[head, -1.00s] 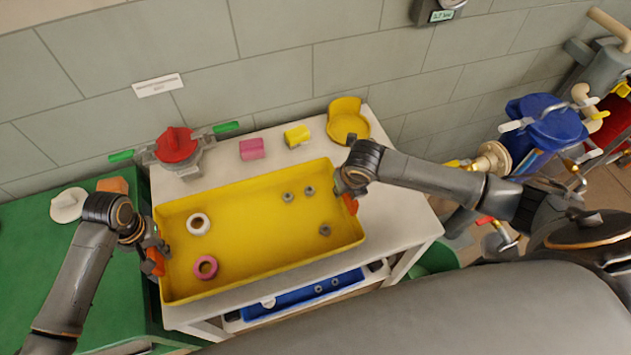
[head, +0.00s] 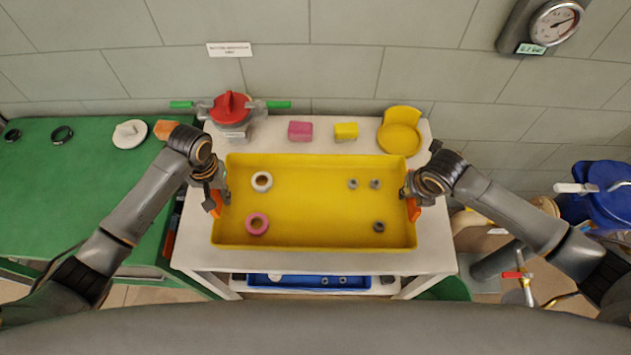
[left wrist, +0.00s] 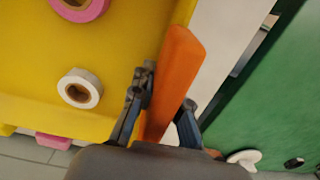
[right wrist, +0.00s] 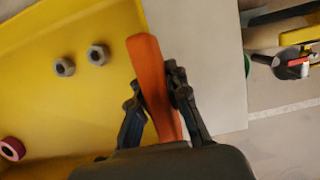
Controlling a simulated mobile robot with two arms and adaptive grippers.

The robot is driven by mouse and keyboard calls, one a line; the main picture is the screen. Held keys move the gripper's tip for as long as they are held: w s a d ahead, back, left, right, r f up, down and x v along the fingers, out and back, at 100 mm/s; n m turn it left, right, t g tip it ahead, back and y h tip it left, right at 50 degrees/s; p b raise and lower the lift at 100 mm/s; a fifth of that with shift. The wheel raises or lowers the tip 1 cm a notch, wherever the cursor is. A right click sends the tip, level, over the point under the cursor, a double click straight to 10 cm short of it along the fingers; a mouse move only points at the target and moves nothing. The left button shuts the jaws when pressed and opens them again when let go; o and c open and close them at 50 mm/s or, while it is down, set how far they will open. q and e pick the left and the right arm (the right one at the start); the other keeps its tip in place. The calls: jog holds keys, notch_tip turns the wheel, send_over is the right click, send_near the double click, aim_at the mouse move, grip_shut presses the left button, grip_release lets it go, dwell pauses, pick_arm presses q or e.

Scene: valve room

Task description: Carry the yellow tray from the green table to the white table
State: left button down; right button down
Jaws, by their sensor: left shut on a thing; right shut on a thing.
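The yellow tray (head: 310,205) is over the white table (head: 437,240) in the head view; I cannot tell whether it touches the top. It holds a white ring (head: 262,181), a pink ring (head: 257,223) and several grey nuts (head: 379,227). My left gripper (head: 217,201) is shut on the tray's left orange handle, which shows in the left wrist view (left wrist: 172,85). My right gripper (head: 410,201) is shut on the right orange handle, seen in the right wrist view (right wrist: 153,85). The green table (head: 70,190) stands at the left.
Along the white table's back are a red-topped valve (head: 231,110), a pink block (head: 300,131), a yellow block (head: 346,131) and a yellow round-ended holder (head: 400,135). A blue tray (head: 308,281) is on the lower shelf.

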jog(key=shift+d, duration=0.1)
